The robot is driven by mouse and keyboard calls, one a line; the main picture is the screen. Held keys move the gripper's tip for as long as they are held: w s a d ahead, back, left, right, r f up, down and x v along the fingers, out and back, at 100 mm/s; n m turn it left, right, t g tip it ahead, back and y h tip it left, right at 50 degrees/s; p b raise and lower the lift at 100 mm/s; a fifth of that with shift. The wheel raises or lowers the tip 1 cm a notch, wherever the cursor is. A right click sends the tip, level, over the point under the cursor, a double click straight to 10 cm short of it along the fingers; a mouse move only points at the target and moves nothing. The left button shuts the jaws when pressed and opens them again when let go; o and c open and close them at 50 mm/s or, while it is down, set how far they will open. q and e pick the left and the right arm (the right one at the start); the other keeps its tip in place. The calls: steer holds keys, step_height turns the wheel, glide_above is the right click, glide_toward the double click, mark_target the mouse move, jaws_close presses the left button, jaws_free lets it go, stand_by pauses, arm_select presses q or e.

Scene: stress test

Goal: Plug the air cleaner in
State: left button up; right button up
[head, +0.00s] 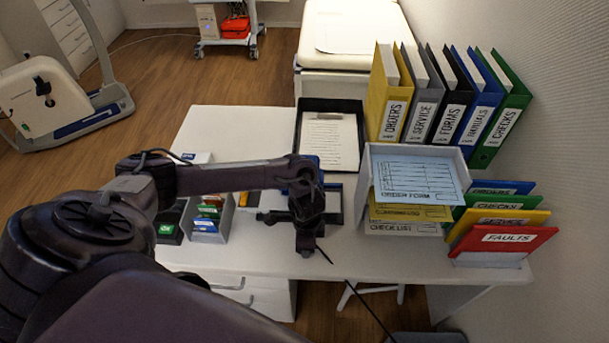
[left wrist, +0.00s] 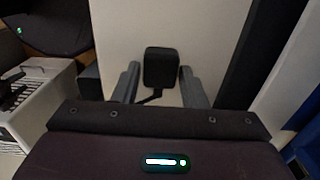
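In the head view my left arm reaches in over the white desk. Its gripper (head: 308,238) points down near the desk's front edge. In the left wrist view the two grey fingers (left wrist: 160,82) stand on either side of a small black plug block (left wrist: 161,67). A thin black cable (head: 358,298) runs from the gripper down past the desk's front edge. I cannot make out an air cleaner or a socket for certain. My right gripper is not in view.
The white desk (head: 370,262) holds a clipboard tray (head: 299,148), upright binders (head: 425,100), an order-form tray stack (head: 408,228) and coloured folders (head: 505,238) at right. A grey card holder (head: 222,226) stands left of the gripper. The desk front right of the gripper is clear.

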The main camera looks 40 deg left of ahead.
arm_select(q)
steer(key=c, duration=0.5)
steer(key=shift+c, duration=0.2)
steer(key=shift+r, duration=0.15)
step_height(320, 180, up, 9)
steer(key=shift+w+f, duration=0.1)
step_height(320, 180, up, 11)
steer(key=p, duration=0.5)
steer(key=shift+p, duration=0.3)
steer(key=w+d+r+n+b, duration=0.5)
steer(key=d+r+n+b, duration=0.1)
steer(key=n, duration=0.5)
steer(key=shift+r+n+b, duration=0.3)
steer(key=shift+r+b, duration=0.45)
steer(key=shift+b, duration=0.3)
